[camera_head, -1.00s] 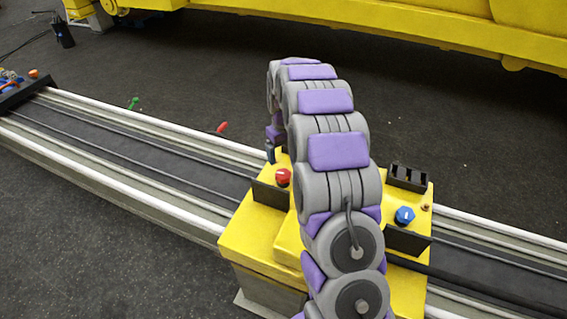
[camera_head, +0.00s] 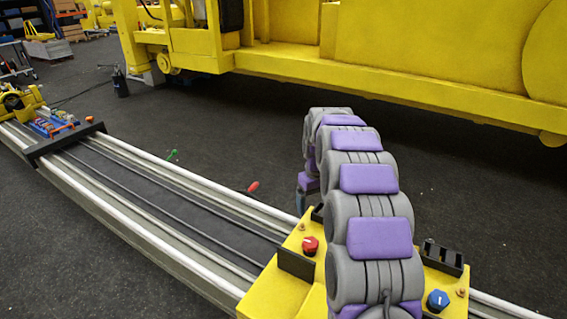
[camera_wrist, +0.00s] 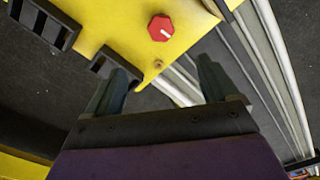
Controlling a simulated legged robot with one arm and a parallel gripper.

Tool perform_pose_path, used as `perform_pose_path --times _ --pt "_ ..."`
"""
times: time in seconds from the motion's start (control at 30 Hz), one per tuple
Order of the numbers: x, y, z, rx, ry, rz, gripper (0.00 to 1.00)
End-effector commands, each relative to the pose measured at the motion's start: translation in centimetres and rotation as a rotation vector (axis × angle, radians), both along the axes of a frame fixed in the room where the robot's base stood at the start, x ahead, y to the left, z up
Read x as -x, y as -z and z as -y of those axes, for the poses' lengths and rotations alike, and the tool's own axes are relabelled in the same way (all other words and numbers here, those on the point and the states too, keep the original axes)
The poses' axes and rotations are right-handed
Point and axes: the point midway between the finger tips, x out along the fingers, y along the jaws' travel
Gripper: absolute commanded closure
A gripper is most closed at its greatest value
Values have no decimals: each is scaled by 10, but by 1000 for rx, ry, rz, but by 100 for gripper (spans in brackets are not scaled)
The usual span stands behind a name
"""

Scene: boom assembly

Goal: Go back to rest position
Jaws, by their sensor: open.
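My gripper (camera_wrist: 160,85) shows in the wrist view with its two dark fingers apart and nothing between them. It is over the far edge of the yellow console (camera_head: 272,294), and the rail and floor show past its fingers. The red knob (camera_wrist: 161,28) is ahead of the fingers, apart from them; it also shows in the head view (camera_head: 310,246). The blue knob (camera_head: 438,300) sits on the console's right side. In the head view, my arched grey and purple arm hides the middle of the console, and its far end bends down behind it.
A long rail (camera_head: 165,195) runs from the upper left to the lower right. A blue tray (camera_head: 55,127) of small parts lies on its far end. A green-handled tool (camera_head: 172,155) and a red-handled tool (camera_head: 253,187) lie beyond it. A large yellow machine (camera_head: 400,85) stands behind.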

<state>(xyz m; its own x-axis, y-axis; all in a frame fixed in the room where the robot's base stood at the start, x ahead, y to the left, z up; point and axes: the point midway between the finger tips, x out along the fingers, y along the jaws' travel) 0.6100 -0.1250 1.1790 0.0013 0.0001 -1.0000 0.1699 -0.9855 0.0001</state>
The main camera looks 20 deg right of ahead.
Motion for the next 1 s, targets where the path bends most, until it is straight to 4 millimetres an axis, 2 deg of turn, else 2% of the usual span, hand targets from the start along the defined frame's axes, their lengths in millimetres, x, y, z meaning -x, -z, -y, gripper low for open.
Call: perform_pose_path --times 0.17,0.33,0.63,1.0 --pt "8 -7 -6 -2 1 1 13" --pt "45 -25 -28 -10 8 -12 13" --pt "137 -48 -70 -18 34 -52 13" --pt "264 -51 -105 -9 80 -99 13"
